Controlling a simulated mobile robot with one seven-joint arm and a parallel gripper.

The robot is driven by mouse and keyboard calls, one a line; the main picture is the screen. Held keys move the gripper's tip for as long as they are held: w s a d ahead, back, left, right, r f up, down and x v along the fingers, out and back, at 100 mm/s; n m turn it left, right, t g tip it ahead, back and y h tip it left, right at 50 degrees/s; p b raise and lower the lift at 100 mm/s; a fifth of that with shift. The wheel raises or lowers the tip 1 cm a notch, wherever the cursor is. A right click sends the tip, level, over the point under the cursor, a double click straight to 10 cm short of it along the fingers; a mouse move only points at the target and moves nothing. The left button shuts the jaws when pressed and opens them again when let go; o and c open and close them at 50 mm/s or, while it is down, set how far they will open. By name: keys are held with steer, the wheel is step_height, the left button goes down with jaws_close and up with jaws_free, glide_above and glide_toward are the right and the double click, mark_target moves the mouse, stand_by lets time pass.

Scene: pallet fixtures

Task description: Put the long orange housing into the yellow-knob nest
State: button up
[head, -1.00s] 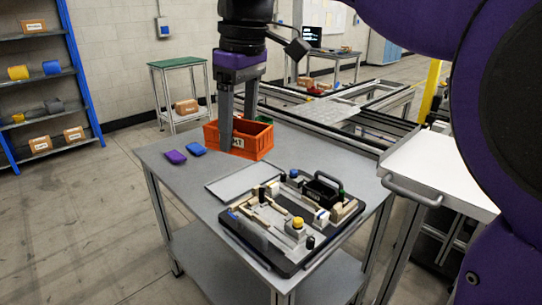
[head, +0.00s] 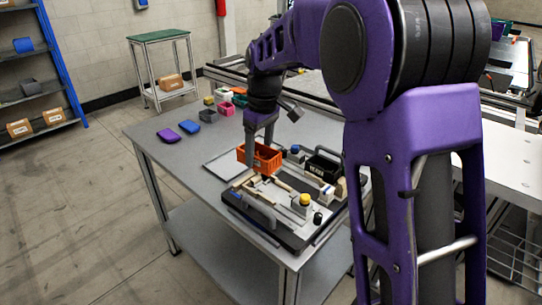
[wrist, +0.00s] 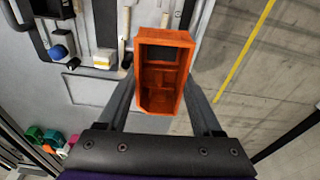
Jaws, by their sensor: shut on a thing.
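My gripper (head: 262,139) is shut on the long orange housing (head: 259,157), an open-topped box with inner dividers. In the wrist view the housing (wrist: 162,84) sits between the two fingers (wrist: 160,78). In the head view it appears over the back left part of the fixture plate (head: 262,236); its height above the plate is hard to tell. The yellow knob (head: 305,199) stands on a pale block at the plate's front right. The housing and fingers hide part of the plate, so the yellow-knob nest is not clearly visible.
A black housing (head: 322,167) sits in the fixture's back right, near a blue knob (head: 295,149). Pale clamp parts rise around the plate.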

steer(key=shift+m, duration=0.4)
steer(key=shift+w+d+f+b, duration=0.3)
steer(key=shift+d+f+b, duration=0.2)
steer(key=shift+f, duration=0.95)
steer(key=shift+w+d+f+b, duration=0.25)
steer(key=shift+d+f+b, duration=0.25)
steer(key=shift+f, duration=1)
steer(key=shift+w+d+f+b, duration=0.35)
steer(key=shift+d+f, duration=0.25)
steer(key=shift+f, duration=0.85)
steer(key=shift+f, duration=0.15)
steer(key=shift+f+b, duration=0.65)
steer(key=shift+f, duration=0.2)
steer(key=o, duration=1.5)
steer(key=shift+o, duration=0.2)
step_height(320, 180, up, 17)
steer(key=s+d+p, duration=0.1)
steer(key=p, duration=0.2)
steer(key=shift+s+d+r, duration=0.2)
steer(key=shift+s+d, duration=0.05)
steer(key=shift+s, duration=0.05)
